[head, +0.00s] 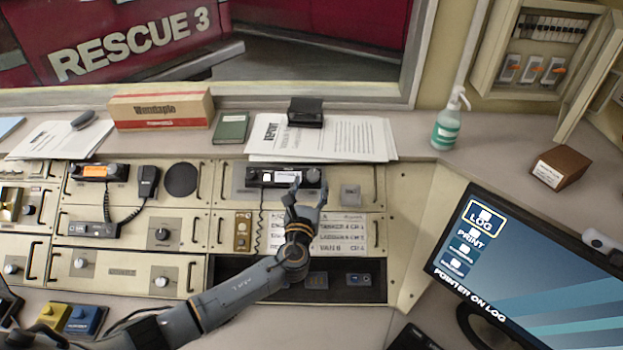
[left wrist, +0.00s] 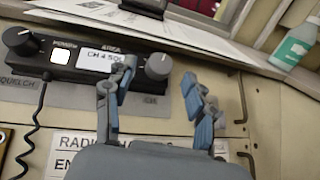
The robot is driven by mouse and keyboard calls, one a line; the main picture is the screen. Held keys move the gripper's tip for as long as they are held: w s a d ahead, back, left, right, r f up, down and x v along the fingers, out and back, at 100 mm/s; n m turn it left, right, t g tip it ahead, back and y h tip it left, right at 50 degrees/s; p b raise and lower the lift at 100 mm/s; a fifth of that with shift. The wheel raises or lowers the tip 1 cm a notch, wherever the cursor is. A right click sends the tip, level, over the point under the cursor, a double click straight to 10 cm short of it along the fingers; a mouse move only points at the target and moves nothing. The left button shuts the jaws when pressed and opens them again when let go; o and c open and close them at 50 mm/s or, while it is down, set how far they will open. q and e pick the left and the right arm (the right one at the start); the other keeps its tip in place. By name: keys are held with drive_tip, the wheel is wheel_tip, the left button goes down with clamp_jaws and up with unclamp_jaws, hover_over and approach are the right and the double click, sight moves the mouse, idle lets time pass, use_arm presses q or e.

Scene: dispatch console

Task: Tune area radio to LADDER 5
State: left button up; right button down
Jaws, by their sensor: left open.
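The area radio (head: 285,177) is a black unit in the upper middle of the console. In the left wrist view its face (left wrist: 85,62) reads AREA, with a lit display (left wrist: 96,58) showing "CH 4" and further characters partly hidden by a finger. A grey knob (left wrist: 159,66) sits right of the display. A squelch knob (left wrist: 20,40) and white power button (left wrist: 62,54) are at left. My left gripper (head: 308,194) is open and empty, its fingers just in front of the radio's right end. A channel placard (head: 342,233) lies below, partly covered by my arm; its LADDER entry is only partly readable.
Papers with a black box (head: 305,112) lie on the ledge behind the radio. A sanitizer bottle (head: 447,122) and brown box (head: 561,167) stand to the right. A monitor (head: 530,270) fills the lower right. A second radio (head: 98,172) with a handset is at left.

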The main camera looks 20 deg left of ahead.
sight(313, 176)
use_arm(q)
drive_tip(key=shift+w+a, duration=0.15)
drive_tip(key=shift+w, duration=1)
drive_tip(key=shift+c, duration=0.6)
drive_tip(key=c, duration=1)
